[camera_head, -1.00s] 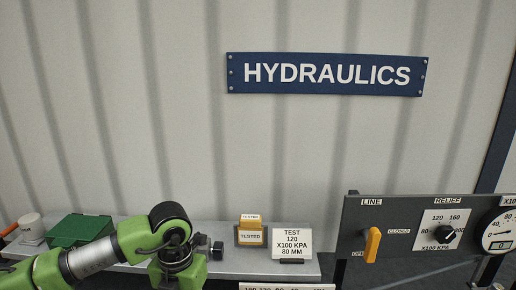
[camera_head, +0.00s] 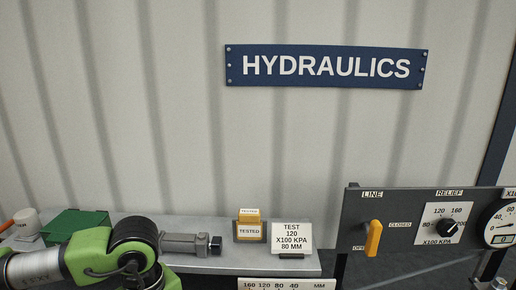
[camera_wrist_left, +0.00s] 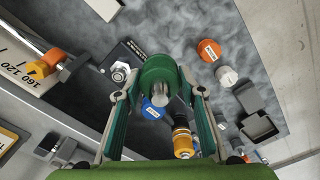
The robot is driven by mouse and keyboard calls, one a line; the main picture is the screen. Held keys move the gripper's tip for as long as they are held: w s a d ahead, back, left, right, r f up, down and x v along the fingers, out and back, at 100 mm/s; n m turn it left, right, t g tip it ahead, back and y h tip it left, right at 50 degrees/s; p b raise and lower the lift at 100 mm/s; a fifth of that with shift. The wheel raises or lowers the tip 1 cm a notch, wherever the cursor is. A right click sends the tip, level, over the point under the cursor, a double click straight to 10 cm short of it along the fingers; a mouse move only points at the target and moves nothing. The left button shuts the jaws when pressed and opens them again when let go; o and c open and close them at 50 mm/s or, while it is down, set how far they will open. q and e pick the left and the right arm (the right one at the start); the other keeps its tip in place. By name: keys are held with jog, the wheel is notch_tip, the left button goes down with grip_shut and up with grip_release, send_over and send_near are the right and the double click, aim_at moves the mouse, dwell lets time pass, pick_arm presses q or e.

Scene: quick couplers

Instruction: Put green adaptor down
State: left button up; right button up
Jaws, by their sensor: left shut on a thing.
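The green adaptor (camera_wrist_left: 162,68), a round green body with a bare metal stem, is between the fingers of my left gripper (camera_wrist_left: 158,88) in the left wrist view. The fingers are shut on it, and the stem points toward the camera. The adaptor appears above the dark surface; I cannot tell if it touches anything. In the head view my left arm hides the gripper and adaptor. My right gripper is not in view.
The wrist view shows a blue cap (camera_wrist_left: 152,110), amber fitting (camera_wrist_left: 183,138), orange cap (camera_wrist_left: 209,50), white cylinder (camera_wrist_left: 227,76) and metal coupler (camera_wrist_left: 120,72) nearby. In the head view, a green box (camera_head: 75,225), yellow TESTED holder (camera_head: 249,229) and white sign (camera_head: 291,236) stand on the bench.

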pick_arm(q)
jog(key=s+m, duration=0.1)
jog(key=m, duration=0.2)
jog(key=s+m, duration=0.2)
jog(key=m, duration=0.1)
jog(key=s+a+m+b, duration=0.1)
jog(key=m, duration=0.3)
jog(key=shift+s+f, duration=0.15)
jog(key=shift+f, duration=0.15)
